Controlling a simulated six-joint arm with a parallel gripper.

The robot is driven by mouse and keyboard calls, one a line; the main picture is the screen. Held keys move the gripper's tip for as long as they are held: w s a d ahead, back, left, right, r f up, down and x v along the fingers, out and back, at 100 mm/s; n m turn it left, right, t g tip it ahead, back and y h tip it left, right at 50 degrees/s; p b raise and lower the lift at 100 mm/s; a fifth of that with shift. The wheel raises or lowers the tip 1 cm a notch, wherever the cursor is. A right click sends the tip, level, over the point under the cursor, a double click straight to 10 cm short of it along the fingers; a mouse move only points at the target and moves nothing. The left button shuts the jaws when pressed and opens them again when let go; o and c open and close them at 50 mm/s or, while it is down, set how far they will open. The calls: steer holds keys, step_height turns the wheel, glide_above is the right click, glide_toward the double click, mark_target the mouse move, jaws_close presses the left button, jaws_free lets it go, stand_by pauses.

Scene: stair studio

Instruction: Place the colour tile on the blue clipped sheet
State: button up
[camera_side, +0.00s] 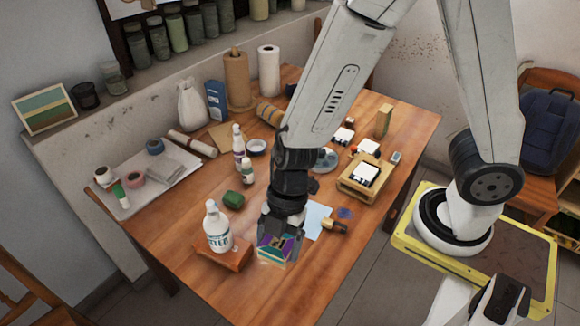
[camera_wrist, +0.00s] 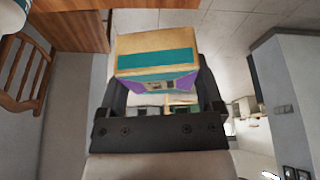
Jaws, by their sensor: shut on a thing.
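The colour tile (camera_side: 272,250), a block with teal, purple and tan patches, is held at the lower end of my gripper (camera_side: 281,232). It also shows large in the wrist view (camera_wrist: 157,62), between the two dark fingers of my gripper (camera_wrist: 160,85). The gripper is shut on it. The pale blue sheet (camera_side: 317,219) lies on the table to the right of the gripper, partly hidden behind it. A brass-coloured and dark clip (camera_side: 335,227) sits at its right edge. Whether the tile touches the table I cannot tell.
A white bottle (camera_side: 217,228) on a reddish-brown block (camera_side: 224,257) stands close left of the tile. A green block (camera_side: 233,199) lies behind. A wooden tray (camera_side: 362,181) with a white piece is to the right. The table (camera_side: 318,275) is bare in front.

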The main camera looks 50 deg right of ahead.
steer(key=shift+d, duration=0.1)
steer(key=shift+w+d+f, duration=0.25)
steer(key=shift+w+d, duration=0.1)
steer(key=shift+w, duration=0.1)
steer(key=w+d+f+m, duration=0.1)
steer(key=w+d+f, duration=0.35)
steer(key=d, duration=0.45)
steer(key=m, duration=0.1)
glide_above(318, 219)
steer(key=w+a, duration=0.1)
steer(key=w, duration=0.2)
step_height(318, 219, down, 4)
steer(key=f, duration=0.1)
steer(key=shift+r+t, duration=0.25)
steer(key=shift+t, duration=0.15)
steer(key=shift+f, duration=0.1)
steer(key=shift+f, duration=2.15)
steer(key=shift+f, duration=0.1)
steer(key=shift+f, duration=1.65)
